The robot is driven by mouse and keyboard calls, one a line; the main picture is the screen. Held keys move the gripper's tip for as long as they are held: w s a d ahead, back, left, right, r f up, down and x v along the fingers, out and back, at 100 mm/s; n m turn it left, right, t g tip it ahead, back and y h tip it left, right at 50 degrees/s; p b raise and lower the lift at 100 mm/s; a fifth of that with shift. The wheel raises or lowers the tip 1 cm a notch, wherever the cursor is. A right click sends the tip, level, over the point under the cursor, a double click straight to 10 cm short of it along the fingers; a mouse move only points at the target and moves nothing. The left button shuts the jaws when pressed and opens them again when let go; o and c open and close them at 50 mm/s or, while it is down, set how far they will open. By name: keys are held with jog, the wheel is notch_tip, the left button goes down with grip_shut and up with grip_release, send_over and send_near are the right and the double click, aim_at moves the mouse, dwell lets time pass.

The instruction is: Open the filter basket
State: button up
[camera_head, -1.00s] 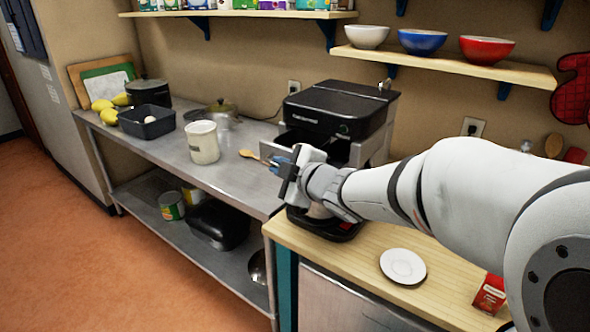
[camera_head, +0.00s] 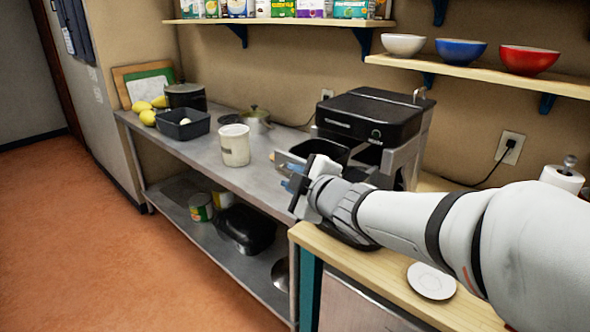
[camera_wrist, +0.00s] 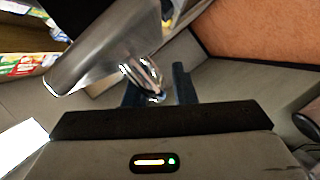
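The coffee machine (camera_head: 372,118) is black with grey sides and stands on the counter in the head view. Its filter basket (camera_head: 318,149) sticks out at the front left, with a dark open top and a metal front (camera_head: 288,162). In the wrist view the basket's metal front (camera_wrist: 110,48) fills the upper left, with a shiny handle (camera_wrist: 147,75) beneath it. My gripper (camera_wrist: 158,88) has its two dark fingers apart, with the handle between them, close to the left finger and a gap on the right. In the head view my gripper (camera_head: 290,180) is just below the basket front.
A cream canister (camera_head: 235,146) stands on the steel table left of the machine, with a dark bin (camera_head: 182,126) and pots behind. A white saucer (camera_head: 432,281) lies on the wooden counter at the front. Bowls sit on the shelf above right.

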jog(key=shift+o, duration=0.7)
jog(key=shift+r, duration=0.1)
jog(key=p+v, duration=0.1)
jog(key=v, duration=0.6)
jog(key=shift+s+d+p, duration=0.2)
jog(key=shift+s+p, duration=0.15)
jog(key=shift+p, duration=0.05)
jog(key=shift+s, duration=0.1)
